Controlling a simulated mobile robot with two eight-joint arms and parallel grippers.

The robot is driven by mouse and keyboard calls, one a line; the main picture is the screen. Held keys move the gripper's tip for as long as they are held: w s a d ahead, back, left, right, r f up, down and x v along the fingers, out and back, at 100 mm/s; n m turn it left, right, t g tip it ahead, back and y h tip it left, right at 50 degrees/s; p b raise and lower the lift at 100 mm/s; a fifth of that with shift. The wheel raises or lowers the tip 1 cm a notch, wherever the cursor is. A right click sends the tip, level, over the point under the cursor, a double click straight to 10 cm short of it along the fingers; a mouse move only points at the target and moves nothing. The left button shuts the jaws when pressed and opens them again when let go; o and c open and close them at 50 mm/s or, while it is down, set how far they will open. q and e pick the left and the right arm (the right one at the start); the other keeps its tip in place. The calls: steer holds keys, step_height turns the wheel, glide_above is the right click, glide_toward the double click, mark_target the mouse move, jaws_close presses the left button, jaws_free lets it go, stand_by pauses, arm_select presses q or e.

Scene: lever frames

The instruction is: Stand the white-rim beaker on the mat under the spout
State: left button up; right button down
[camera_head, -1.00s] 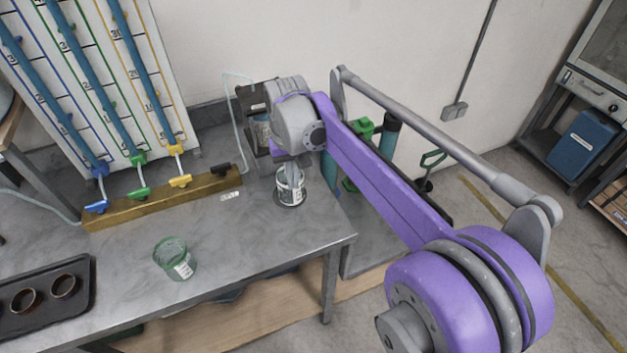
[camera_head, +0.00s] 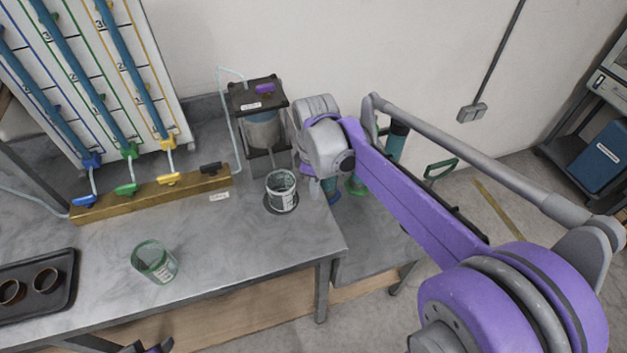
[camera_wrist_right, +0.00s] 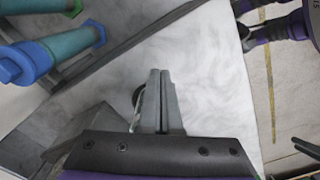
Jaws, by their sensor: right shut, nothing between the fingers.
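The white-rim beaker (camera_head: 281,190), clear with a pale label, stands upright on the small dark round mat (camera_head: 283,208) in front of the dispenser (camera_head: 262,130). Its spout cannot be made out clearly. My right gripper (camera_head: 313,192) is just right of the beaker, apart from it. In the right wrist view, its fingers (camera_wrist_right: 160,78) are shut together and empty; a dark curved edge beside them is mostly hidden. Part of my left gripper (camera_head: 147,347) shows at the bottom edge of the head view; its jaws cannot be judged.
A green-rim beaker (camera_head: 155,262) stands at the front of the grey table. A dark tray (camera_head: 62,290) with brown-rimmed cups is at left. A brass manifold (camera_head: 150,194) with coloured valves lies along the back. The middle of the table is clear.

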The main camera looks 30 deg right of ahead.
mark_target(294, 202)
step_height(294, 202, down, 6)
steer(key=w, duration=0.1)
steer(key=a, duration=0.1)
steer(key=w+a, duration=0.1)
steer(key=shift+w+a+r, duration=0.1)
steer(key=shift+w+r, duration=0.15)
steer(key=shift+w, duration=0.1)
steer(key=shift+w+a, duration=0.15)
steer(key=shift+w, duration=0.05)
steer(key=shift+w+a, duration=0.6)
steer(key=shift+w, duration=0.1)
steer(key=shift+s, duration=0.1)
